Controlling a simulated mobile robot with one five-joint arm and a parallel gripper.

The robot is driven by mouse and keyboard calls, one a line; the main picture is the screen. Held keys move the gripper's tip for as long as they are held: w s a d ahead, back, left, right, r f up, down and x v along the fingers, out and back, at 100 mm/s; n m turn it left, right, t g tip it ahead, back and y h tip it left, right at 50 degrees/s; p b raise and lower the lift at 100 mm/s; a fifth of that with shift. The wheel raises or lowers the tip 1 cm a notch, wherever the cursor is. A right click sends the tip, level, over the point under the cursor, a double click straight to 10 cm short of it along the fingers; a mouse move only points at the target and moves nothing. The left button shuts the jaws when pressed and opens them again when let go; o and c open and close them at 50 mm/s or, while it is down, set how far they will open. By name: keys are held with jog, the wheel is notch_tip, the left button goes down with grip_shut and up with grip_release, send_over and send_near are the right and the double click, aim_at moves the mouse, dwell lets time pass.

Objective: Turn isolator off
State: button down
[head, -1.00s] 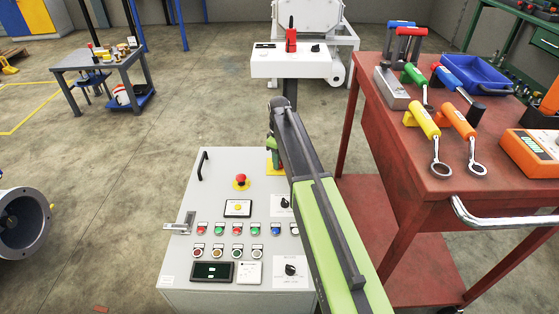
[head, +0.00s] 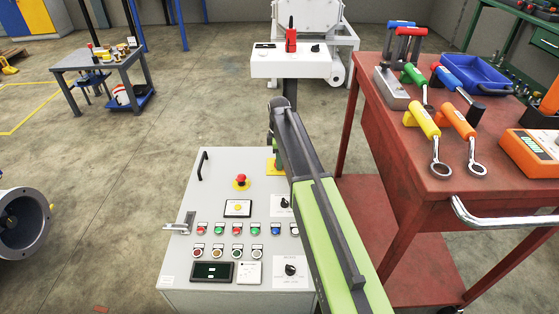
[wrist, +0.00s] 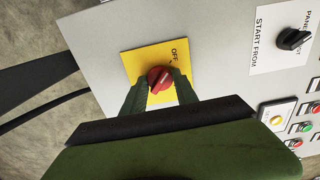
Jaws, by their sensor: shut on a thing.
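The isolator is a red rotary knob (wrist: 160,79) on a yellow plate (wrist: 133,63) marked OFF, on the grey control panel. In the wrist view, my gripper (wrist: 161,86) has its two green fingers on either side of the red knob and is shut on it. The knob's white pointer line lies diagonally, toward the upper right of the picture, near the OFF lettering. In the head view, my arm hides the knob. Only part of the yellow plate (head: 272,168) shows there, at the panel's back right.
The control panel (head: 180,262) carries a red emergency button (head: 241,180), several coloured buttons and a black selector (head: 290,269). A red tool trolley (head: 440,203) stands close on the right.

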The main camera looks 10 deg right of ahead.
dwell(0.3)
jog(key=c, duration=0.9)
grip_release()
jog(key=shift+c, duration=0.2)
notch_tip(320, 180, up, 17)
jog(key=p, duration=1.7)
jog(key=shift+r, duration=0.2)
